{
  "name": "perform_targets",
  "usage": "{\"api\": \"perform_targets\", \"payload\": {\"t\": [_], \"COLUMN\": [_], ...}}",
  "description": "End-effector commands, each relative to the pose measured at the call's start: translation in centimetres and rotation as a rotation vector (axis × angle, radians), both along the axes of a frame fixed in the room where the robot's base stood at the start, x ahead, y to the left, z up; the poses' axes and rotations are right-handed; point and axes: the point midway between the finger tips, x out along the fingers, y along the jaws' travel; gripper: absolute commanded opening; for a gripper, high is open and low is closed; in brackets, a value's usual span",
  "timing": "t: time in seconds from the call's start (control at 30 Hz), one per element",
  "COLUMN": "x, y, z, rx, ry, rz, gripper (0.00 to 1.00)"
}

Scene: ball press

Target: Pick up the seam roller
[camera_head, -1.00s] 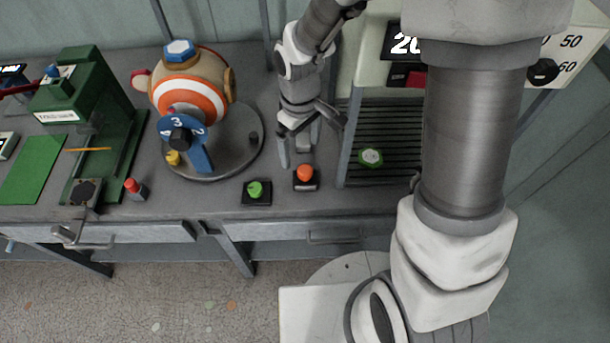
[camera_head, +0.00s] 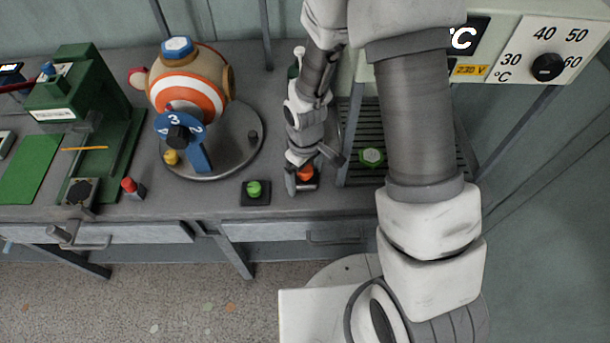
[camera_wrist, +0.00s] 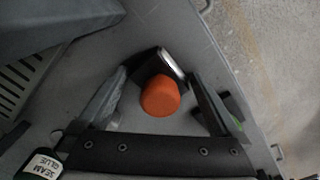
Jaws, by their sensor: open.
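The seam roller appears to be the orange-knobbed piece (camera_head: 306,173) in a small dark stand near the bench's front edge. In the wrist view its round orange handle (camera_wrist: 160,97) shows from above, with a shiny metal part (camera_wrist: 172,62) beyond it at the dark stand. My gripper (camera_head: 314,174) is open and low over it, with one finger on each side. In the wrist view my gripper's fingers (camera_wrist: 157,74) flank the orange handle with gaps left and right. In the head view my gripper partly hides the roller.
A green-knobbed piece on a dark base (camera_head: 255,190) stands close by on the left. A striped ball on a round plate (camera_head: 240,160) is further left, beside a green press (camera_head: 75,90). A slatted tray (camera_head: 360,182) lies right. A seam glue bottle (camera_wrist: 42,165) stands near my gripper.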

Motion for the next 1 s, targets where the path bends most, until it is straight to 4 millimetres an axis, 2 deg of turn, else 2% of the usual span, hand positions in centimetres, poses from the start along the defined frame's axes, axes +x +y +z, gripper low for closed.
{"api": "perform_targets", "payload": {"t": [0.13, 0.17, 0.5, 0.6, 0.87, 1.0], "x": [0.02, 0.02, 0.02, 0.04, 0.06, 0.09], "y": [0.01, 0.01, 0.01, 0.01, 0.01, 0.01], "z": [0.04, 0.04, 0.06, 0.09, 0.22, 0.91], "rx": [0.0, 0.0, 0.0, 0.0, 0.0, 0.001], "ry": [0.0, 0.0, 0.0, -0.001, -0.001, -0.002], "rz": [0.0, 0.0, 0.0, 0.0, 0.0, -0.001], "gripper": [1.0, 0.96, 0.35, 0.21, 0.21, 0.21]}}
